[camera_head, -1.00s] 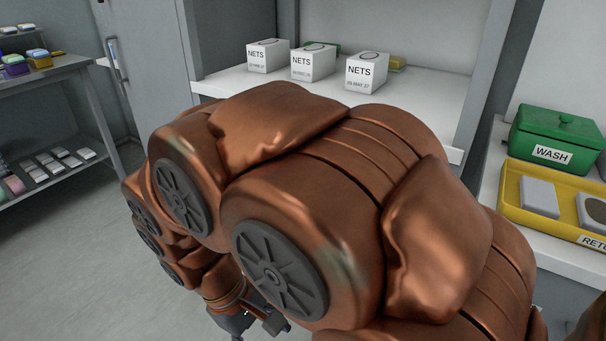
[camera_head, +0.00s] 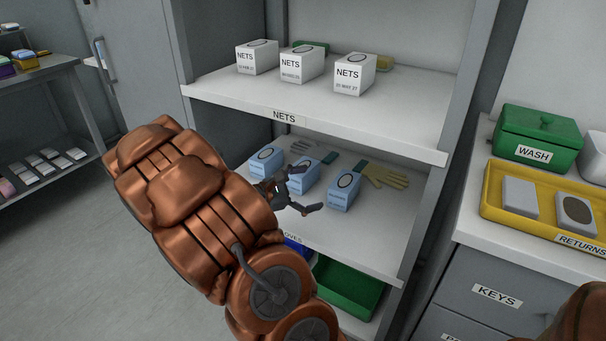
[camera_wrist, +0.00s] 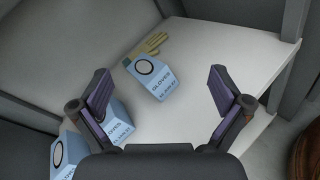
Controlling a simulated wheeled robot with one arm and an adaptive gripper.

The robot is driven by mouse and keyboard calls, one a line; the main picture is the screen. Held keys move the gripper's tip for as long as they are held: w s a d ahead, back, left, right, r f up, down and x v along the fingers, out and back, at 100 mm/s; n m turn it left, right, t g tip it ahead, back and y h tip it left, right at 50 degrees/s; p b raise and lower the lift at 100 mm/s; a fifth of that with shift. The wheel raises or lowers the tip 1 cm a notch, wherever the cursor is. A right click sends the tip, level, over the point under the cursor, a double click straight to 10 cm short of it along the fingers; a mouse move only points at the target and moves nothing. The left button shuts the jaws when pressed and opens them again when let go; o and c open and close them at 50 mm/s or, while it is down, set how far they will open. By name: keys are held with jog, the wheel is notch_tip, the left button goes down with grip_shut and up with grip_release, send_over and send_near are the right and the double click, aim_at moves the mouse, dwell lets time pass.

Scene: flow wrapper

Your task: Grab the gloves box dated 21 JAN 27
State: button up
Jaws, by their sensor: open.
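Three light-blue gloves boxes stand on the lower shelf: a left one (camera_head: 266,162), a middle one (camera_head: 312,166) and a right one (camera_head: 343,192). My gripper (camera_head: 309,187) is open and empty, in front of the middle box and partly hiding it. In the wrist view one gloves box (camera_wrist: 153,78) lies ahead between the open fingers, apart from both. A second box (camera_wrist: 118,127) is partly hidden behind the left finger, and a third (camera_wrist: 62,157) is at the lower left edge. The date prints are too small to read surely.
Loose gloves (camera_head: 385,175) lie behind the boxes. The NETS shelf (camera_head: 400,130), with three white boxes, is above. A green bin (camera_head: 350,285) is below. The cabinet's right wall bounds the shelf. A yellow RETURNS tray (camera_head: 490,205) and green WASH box (camera_head: 540,140) are at right.

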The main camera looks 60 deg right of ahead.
aim_at(293, 179)
jog(key=w+d+f+n+t+h, duration=0.1)
jog(key=w+d+f+n+t, duration=0.1)
jog(key=w+d+f+n, duration=0.1)
jog(key=w+d+f+n+t+h+p, duration=0.1)
jog(key=w+d+f+n+t, duration=0.2)
jog(key=w, duration=0.3)
jog(key=w+d+f+n+t+h, duration=0.1)
jog(key=w+d+f+n+t, duration=0.1)
jog(key=w+d+f+n, duration=0.2)
jog(key=shift+w+f+n+t+h+p, duration=0.3)
jog(key=shift+w+f+n+t+h, duration=0.1)
jog(key=shift+w+f+n, duration=0.35)
jog(key=shift+d+f+b, duration=0.15)
jog(key=shift+d+b, duration=0.25)
jog(key=shift+d, duration=1.55)
jog(key=shift+d+f+b, duration=0.15)
jog(key=shift+d+b, duration=0.2)
jog(key=shift+d, duration=1.55)
jog(key=c, duration=1.3)
